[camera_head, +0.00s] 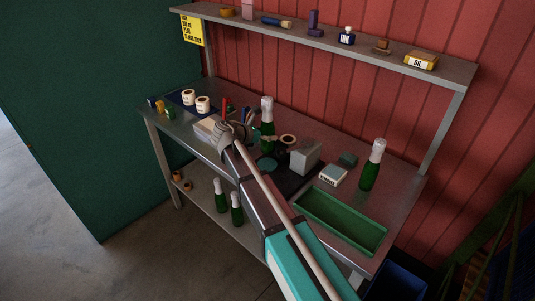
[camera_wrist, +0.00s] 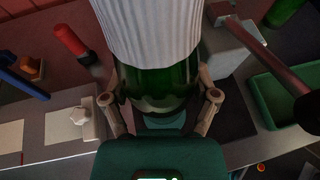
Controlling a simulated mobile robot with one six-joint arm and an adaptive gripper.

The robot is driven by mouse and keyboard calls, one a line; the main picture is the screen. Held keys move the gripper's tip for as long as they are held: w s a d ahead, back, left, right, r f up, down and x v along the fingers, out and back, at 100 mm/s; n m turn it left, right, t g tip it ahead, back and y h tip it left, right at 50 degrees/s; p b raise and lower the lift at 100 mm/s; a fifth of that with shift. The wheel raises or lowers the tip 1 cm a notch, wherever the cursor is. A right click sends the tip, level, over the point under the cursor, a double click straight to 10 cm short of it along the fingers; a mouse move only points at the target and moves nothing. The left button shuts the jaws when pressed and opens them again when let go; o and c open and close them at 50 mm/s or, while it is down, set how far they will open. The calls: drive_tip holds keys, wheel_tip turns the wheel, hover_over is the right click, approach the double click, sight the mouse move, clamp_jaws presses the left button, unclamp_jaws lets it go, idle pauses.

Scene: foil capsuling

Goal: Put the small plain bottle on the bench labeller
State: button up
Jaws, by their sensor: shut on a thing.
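The bottle (camera_wrist: 160,85) is dark green with a white pleated foil over its neck, and it fills the middle of the wrist view. My gripper (camera_wrist: 160,95) is shut on it, one finger on each side of the green glass. It appears upright in the head view (camera_head: 267,123), near the middle of the bench. The bench labeller has a dark base (camera_head: 285,182), a teal round plate (camera_head: 266,164) and a grey box (camera_head: 305,156). The bottle is close to the round plate; I cannot tell whether its bottom touches it, as the contact is hidden.
Another foil-topped bottle (camera_head: 372,166) stands at the right, behind a green tray (camera_head: 340,222). A small white box (camera_head: 333,175) sits near the grey box. Tools, including a red one (camera_wrist: 72,42), stand left of the bottle. Two bottles (camera_head: 221,196) stand on the lower shelf.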

sight(261, 148)
drive_tip(key=shift+f+b, duration=1.15)
drive_tip(key=shift+f, duration=0.3)
drive_tip(key=shift+f+b, duration=1.85)
drive_tip(key=shift+f, duration=0.05)
drive_tip(key=o, duration=1.2)
drive_tip(key=shift+f, duration=0.1)
drive_tip(key=shift+s+a+r+p, duration=0.3)
drive_tip(key=shift+a+r, duration=0.05)
drive_tip(key=shift+r, duration=0.05)
drive_tip(key=p+v, duration=0.4)
drive_tip(key=v, duration=0.7)
